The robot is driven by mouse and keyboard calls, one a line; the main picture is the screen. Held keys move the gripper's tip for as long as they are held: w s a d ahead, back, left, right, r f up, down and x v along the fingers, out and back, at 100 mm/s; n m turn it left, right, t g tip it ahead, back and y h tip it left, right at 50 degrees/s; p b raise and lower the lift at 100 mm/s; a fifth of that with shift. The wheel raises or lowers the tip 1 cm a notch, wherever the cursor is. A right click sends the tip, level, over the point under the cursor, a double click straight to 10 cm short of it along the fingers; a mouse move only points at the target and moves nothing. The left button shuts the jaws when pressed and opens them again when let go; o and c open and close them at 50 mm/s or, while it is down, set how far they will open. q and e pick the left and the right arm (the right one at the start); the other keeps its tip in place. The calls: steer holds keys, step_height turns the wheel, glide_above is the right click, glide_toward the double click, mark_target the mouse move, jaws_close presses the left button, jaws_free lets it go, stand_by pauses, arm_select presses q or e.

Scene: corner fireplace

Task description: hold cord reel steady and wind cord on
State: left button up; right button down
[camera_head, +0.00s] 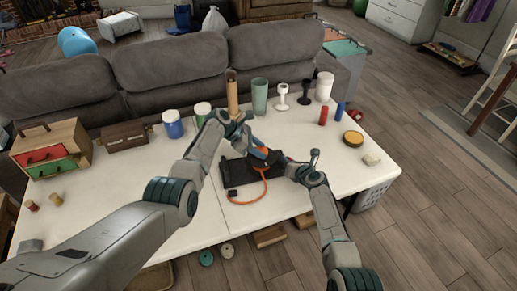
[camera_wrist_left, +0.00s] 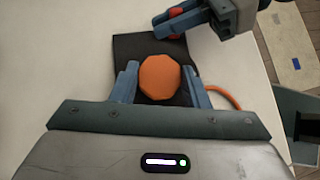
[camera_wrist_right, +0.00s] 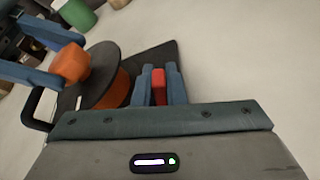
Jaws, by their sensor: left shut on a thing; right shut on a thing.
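The cord reel stands on a dark base plate (camera_head: 240,174) on the white table. Its black round flange (camera_wrist_right: 103,60) and wound orange cord (camera_wrist_right: 114,92) show in the right wrist view. My left gripper (camera_head: 258,150) is shut on the orange faceted knob (camera_wrist_left: 160,78) at the reel. My right gripper (camera_head: 289,169) is shut on a small red piece (camera_wrist_right: 159,88) beside the reel; whether it belongs to the crank or cord is unclear. A loop of orange cord (camera_head: 262,194) lies toward the table's front. The fingers partly hide the reel in the head view.
Jars, cups and a tan cylinder (camera_head: 232,95) line the table's back. A wooden drawer box (camera_head: 50,148) and brown case (camera_head: 124,137) stand left. A yellow-topped disc (camera_head: 353,138) and pale block (camera_head: 371,159) lie right. The sofa (camera_head: 175,70) is behind.

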arm_select(q)
steer(key=shift+m, duration=0.3)
steer(key=o, duration=1)
steer(key=shift+c, duration=0.2)
steer(key=w+v, duration=0.1)
steer(key=v, duration=1.1)
steer(key=shift+s, duration=0.3)
steer(key=shift+a+f, duration=0.1)
